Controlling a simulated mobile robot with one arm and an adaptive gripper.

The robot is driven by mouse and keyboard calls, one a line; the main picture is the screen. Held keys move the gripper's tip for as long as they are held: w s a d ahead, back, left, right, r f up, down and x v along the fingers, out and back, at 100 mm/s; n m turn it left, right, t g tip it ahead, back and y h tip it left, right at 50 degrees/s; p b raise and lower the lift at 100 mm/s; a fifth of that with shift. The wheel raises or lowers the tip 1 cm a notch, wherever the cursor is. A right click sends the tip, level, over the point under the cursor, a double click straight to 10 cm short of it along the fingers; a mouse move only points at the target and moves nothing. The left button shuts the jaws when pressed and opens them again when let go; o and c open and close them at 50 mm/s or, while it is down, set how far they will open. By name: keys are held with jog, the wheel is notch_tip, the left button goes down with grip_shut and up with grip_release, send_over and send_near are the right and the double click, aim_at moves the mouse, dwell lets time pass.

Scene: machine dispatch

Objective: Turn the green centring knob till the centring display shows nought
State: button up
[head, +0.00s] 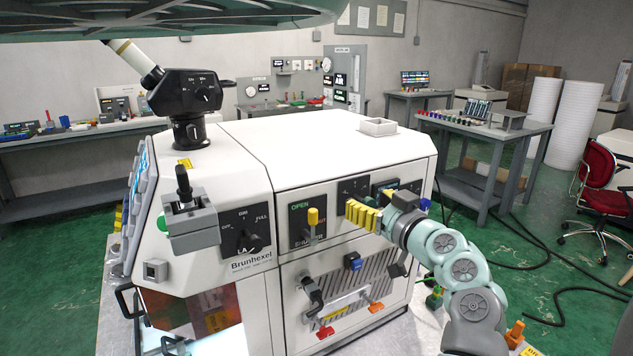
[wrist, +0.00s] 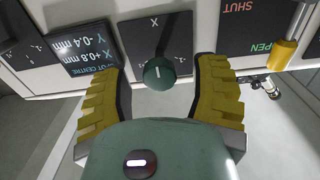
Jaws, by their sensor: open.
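The green centring knob (wrist: 158,73) sits on a dark panel marked X in the wrist view, its white pointer line visible. My gripper (wrist: 160,80) is open, with one yellow finger on each side of the knob and a gap on both sides. The centring display (wrist: 96,48) is upside down at the upper left of the wrist view and reads X +0.8 mm and Y -0.4 mm. The display shows there only as a small dark block (head: 385,187).
The yellow shutter lever (wrist: 287,48) stands close to the right of my gripper in the wrist view; it also shows in the head view (head: 313,217). Below the control row is a striped grille (head: 350,285) with several levers. A rotary switch (head: 246,240) is further left.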

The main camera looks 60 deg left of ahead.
jog(key=shift+a, duration=0.25)
jog(key=shift+o, duration=0.4)
grip_shut()
